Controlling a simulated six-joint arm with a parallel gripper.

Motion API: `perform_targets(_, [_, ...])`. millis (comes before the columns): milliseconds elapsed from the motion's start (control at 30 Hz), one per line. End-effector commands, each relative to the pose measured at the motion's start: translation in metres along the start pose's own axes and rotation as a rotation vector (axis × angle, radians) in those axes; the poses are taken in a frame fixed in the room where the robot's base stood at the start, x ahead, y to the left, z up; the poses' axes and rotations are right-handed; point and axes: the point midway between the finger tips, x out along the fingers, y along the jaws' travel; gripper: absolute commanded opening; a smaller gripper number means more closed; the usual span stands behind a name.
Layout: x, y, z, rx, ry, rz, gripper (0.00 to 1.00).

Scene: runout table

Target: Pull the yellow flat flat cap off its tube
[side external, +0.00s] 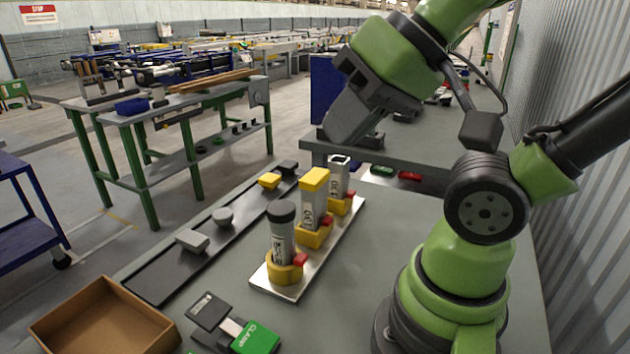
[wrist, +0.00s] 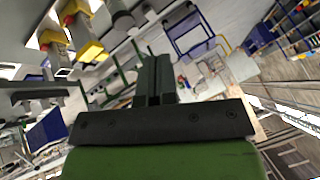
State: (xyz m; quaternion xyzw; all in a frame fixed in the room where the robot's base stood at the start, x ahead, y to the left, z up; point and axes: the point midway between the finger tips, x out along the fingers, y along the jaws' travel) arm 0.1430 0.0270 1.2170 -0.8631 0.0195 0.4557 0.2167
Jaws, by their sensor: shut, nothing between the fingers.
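The yellow flat cap (side external: 315,179) sits on top of the middle tube (side external: 312,212), which stands upright in a yellow holder (side external: 314,238) with a red clamp. My gripper (side external: 338,135) is above and behind the cap, apart from it and near the rear tube (side external: 341,178). In the wrist view my gripper's dark fingers (wrist: 155,75) are together and hold nothing. Yellow parts of the row show at the upper left of the wrist view, but I cannot tell which is the cap. The front tube (side external: 281,240) has a dark round cap (side external: 281,210).
The holders stand on a pale plate (side external: 285,291). A dark strip (side external: 160,284) to the left carries several loose caps. Bare table lies right of the plate.

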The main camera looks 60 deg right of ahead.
Motion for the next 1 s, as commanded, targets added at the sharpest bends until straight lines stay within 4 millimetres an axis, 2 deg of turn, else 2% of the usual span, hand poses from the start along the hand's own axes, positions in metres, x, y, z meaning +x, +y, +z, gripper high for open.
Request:
perform_targets(133, [0.0,0.0,0.0,0.0,0.0,0.0,0.0])
perform_targets(267, [0.001,0.001,-0.004,-0.008,-0.007,0.012,0.3])
perform_targets(367, [0.006,0.004,-0.018,-0.033,-0.039,0.056,0.53])
perform_targets(567, [0.031,0.031,-0.069,-0.145,-0.184,0.196,0.99])
perform_targets(700, [0.057,0.068,-0.101,-0.22,-0.32,0.264,1.0])
perform_targets(800, [0.076,0.098,-0.117,-0.265,-0.416,0.287,1.0])
perform_targets(1000, [0.103,0.147,-0.127,-0.322,-0.552,0.291,1.0])
